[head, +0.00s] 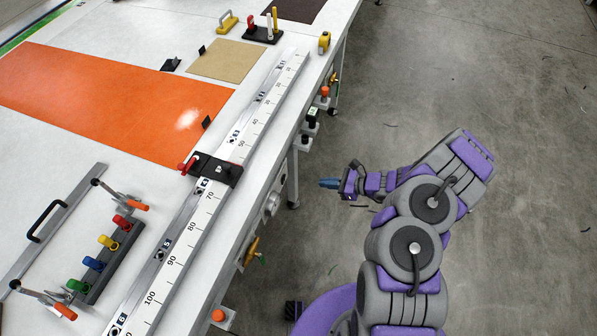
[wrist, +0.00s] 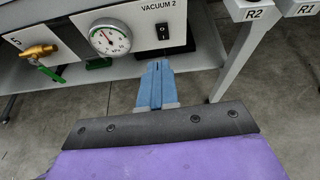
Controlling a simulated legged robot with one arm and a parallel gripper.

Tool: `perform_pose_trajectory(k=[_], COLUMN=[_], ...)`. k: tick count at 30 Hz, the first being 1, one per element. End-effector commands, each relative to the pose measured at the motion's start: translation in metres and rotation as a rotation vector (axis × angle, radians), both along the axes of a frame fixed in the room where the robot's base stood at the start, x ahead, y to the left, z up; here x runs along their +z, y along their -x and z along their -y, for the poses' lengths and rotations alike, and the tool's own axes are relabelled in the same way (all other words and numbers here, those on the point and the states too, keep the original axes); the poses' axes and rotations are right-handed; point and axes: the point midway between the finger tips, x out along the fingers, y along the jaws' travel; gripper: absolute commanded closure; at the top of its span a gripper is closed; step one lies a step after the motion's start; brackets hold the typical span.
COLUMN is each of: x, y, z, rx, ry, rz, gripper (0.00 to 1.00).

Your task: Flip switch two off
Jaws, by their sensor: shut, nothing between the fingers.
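A small black rocker switch (wrist: 163,31) sits on a light grey panel (wrist: 82,43) under the label "VACUUM 2", at the upper middle of the wrist view. Its rocker position is too small to tell. My gripper (wrist: 158,66) has blue fingers, shut and empty, pointing up toward the panel just below the switch. A gap to the switch seems to remain, but the exact distance cannot be told. In the head view my gripper (head: 327,183) is beside the table's right edge, pointing left. The switch face is hidden in the head view.
A round gauge (wrist: 110,38) is left of the switch. Further left is a brass valve (wrist: 38,51) with a green handle. Boxes labelled R2 (wrist: 255,12) and R1 (wrist: 299,9) hang at upper right. The floor (head: 480,240) right of the white table (head: 110,120) is mostly clear.

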Motion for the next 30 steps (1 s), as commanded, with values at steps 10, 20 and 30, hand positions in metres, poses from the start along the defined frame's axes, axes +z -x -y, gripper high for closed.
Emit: perform_pose_trajectory(k=[10,20,30], x=[-0.011,-0.017,-0.044], y=[0.001,-0.002,-0.021], z=[0.011,-0.001,-0.055], rx=[-0.031,-0.028,-0.025], ry=[-0.002,-0.002,-0.002], rz=[-0.024,-0.024,-0.024], gripper=[1.00,1.00,1.00])
